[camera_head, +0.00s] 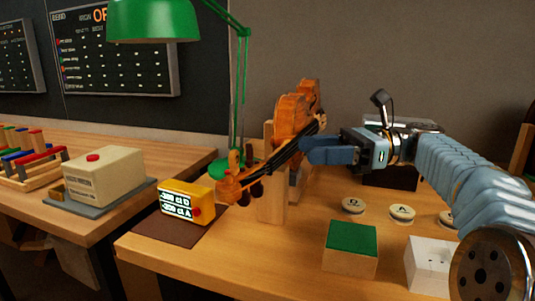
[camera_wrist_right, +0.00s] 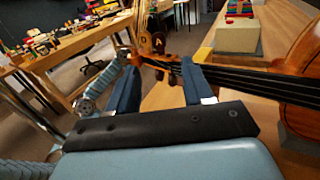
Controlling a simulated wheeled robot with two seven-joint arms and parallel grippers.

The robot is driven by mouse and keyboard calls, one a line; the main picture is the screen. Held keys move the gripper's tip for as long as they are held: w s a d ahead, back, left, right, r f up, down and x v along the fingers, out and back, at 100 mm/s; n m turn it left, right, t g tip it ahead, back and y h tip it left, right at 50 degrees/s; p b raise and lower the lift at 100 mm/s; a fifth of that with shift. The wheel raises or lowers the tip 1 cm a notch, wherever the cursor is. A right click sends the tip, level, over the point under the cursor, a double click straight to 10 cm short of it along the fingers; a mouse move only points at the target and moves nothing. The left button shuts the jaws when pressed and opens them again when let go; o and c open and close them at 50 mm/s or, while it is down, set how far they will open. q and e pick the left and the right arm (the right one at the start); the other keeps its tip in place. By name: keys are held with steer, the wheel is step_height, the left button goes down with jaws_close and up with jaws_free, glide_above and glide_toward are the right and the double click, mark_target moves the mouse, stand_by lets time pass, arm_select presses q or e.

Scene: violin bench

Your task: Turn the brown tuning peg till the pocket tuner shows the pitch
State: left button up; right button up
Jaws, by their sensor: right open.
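The orange-brown violin (camera_head: 296,113) rests on a wooden stand, its neck sloping down left to the pegbox. Dark brown pegs (camera_head: 256,189) stick out there; in the right wrist view, round brown peg heads (camera_wrist_right: 145,42) near the scroll seem to carry letters. The yellow pocket tuner (camera_head: 201,191) sits below the scroll, its lit screen showing two lines with minus values, ending in D and A. My right gripper (camera_head: 312,150) is open near the violin's neck and strings, with pegs and neck beyond its fingertips (camera_wrist_right: 160,72). No contact is clear. My left gripper is not in view.
The green lamp (camera_head: 160,22) stands behind the violin. A green-topped block (camera_head: 351,238), a white box (camera_head: 428,264) and round lettered discs (camera_head: 402,213) lie on the bench's right. A beige box (camera_head: 104,178) is on the left table. Bare wood lies around the bench's front middle (camera_head: 270,255).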

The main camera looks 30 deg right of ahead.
mark_target(249, 154)
steer(key=x, duration=0.9)
steer(key=shift+a, duration=0.2)
steer(key=shift+c, duration=0.3)
